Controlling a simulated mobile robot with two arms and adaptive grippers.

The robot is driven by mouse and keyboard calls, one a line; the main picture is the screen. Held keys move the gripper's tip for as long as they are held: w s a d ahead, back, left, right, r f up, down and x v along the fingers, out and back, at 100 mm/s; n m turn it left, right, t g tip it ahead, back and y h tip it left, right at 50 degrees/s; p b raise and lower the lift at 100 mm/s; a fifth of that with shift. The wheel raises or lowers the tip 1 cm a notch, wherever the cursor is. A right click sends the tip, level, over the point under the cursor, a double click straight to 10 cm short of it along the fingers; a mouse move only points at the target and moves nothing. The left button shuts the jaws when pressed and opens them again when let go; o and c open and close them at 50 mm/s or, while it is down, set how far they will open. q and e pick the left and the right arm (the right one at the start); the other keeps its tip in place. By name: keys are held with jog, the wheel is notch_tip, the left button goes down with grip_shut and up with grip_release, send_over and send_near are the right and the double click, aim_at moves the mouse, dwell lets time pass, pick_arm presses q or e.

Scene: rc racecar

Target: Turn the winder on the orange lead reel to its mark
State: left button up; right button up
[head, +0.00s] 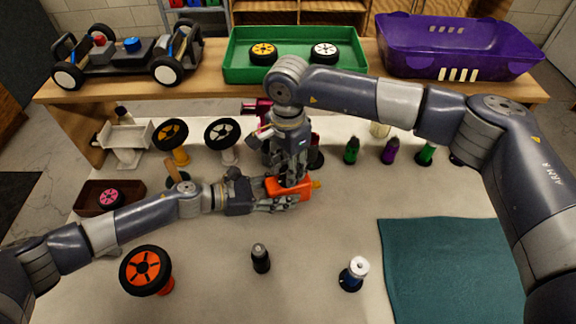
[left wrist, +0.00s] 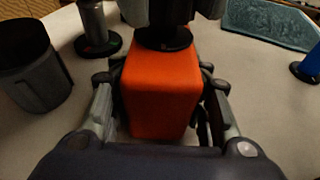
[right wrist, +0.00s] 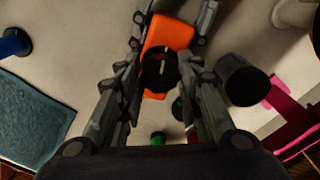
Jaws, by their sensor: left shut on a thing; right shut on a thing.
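The orange lead reel (head: 306,191) is a box-shaped body on the middle of the bench. My left gripper (head: 284,198) is shut on its sides; the orange body (left wrist: 160,100) fills the space between the fingers in the left wrist view. The winder (right wrist: 158,70) is a round black knob with a pale line on its top face, seen from above in the right wrist view. My right gripper (head: 292,180) points down from above and is shut on the winder. The reel's mark cannot be made out in these views.
A black bottle (head: 260,258) and a blue spool (head: 353,274) stand in front, near a teal mat (head: 450,270). An orange wheel (head: 146,270) is on a stand at front left. Several bottles (head: 388,151) stand behind on the right. A green tray (head: 236,68) sits on the back shelf.

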jog(key=shift+m, duration=1)
jog(key=o, duration=1.1)
notch_tip(320, 180, up, 12)
jog(key=shift+r, duration=0.1)
